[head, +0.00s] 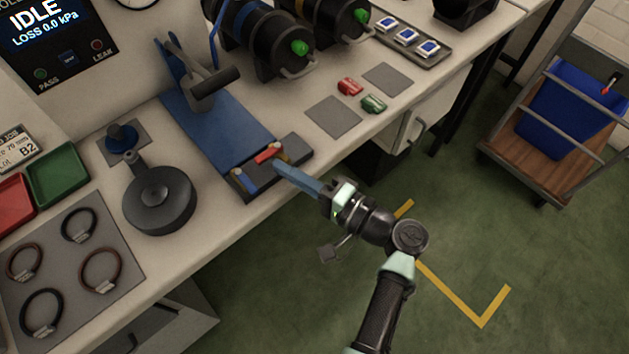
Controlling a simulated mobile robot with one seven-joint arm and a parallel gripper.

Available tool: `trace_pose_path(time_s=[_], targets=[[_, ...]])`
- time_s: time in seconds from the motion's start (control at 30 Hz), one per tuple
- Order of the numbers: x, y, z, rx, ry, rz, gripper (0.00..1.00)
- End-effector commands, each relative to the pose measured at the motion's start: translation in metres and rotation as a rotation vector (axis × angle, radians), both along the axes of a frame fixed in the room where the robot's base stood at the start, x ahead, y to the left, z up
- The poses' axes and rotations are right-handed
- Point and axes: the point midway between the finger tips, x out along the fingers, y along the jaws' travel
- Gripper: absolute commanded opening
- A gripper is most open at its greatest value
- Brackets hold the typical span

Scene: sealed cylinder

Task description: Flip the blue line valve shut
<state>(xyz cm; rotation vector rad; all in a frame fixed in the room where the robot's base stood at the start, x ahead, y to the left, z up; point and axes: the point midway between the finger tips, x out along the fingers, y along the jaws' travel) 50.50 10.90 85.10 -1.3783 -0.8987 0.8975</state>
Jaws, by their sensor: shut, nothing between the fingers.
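The blue valve lever (249,184) sits at the left end of a dark block (294,150) on the front end of the blue fixture plate (222,130). It points out toward the bench's front edge, next to a brass-coloured pivot. A red lever (264,156) at the block's right side lies along the block. My gripper (278,166) reaches in from the lower right, its long blue-grey fingers closed together and empty. The fingertips are at the block's front, close to the red lever and right of the blue lever. I cannot tell whether they touch the block.
A round dark grey device (159,199) stands left of the plate. A mat with several rings (62,262) lies at the lower left. Black cylinders (270,40) stand behind. Red (349,87) and green (374,104) pieces lie to the right. The floor in front is open.

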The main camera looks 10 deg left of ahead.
Motion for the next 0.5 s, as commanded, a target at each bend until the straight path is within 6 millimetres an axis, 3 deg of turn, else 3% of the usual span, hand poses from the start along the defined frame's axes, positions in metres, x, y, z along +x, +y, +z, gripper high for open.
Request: trace_pose_path(time_s=[0.2, 0.5], targets=[[-0.025, 0.015, 0.001, 0.001, 0.003, -0.002, 0.00], [-0.031, 0.020, 0.000, 0.000, 0.000, -0.002, 0.00]])
